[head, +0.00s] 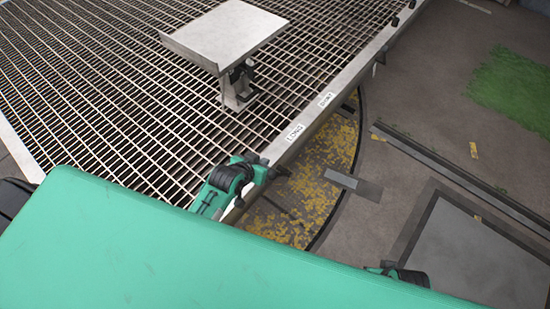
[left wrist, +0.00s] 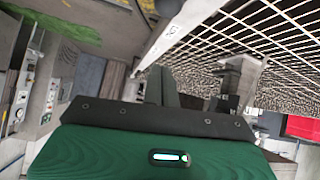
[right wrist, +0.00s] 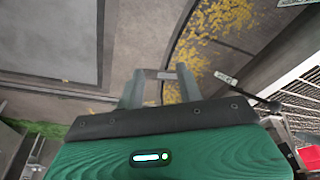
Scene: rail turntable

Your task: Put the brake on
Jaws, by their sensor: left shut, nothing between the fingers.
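No part in view can be told for certain as the brake. A grey pedestal with a flat square plate (head: 228,38) and a dark fitting under it (head: 240,78) stands on the grating; a grey upright post also shows in the left wrist view (left wrist: 238,80). My left gripper (head: 283,172) is at the grating's metal edge beam, apart from the pedestal. Its fingers are together and empty in the left wrist view (left wrist: 161,84). My right gripper (right wrist: 160,84) has its fingers apart with nothing between them; in the head view its arm is mostly hidden by my green body.
The grating deck (head: 110,90) fills the left. Its edge beam (head: 350,78) carries two white labels (head: 295,132). Below it lies a pit floor with yellow flecks (head: 325,155). A rail (head: 455,172) and a grey plate (head: 465,250) lie at the right.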

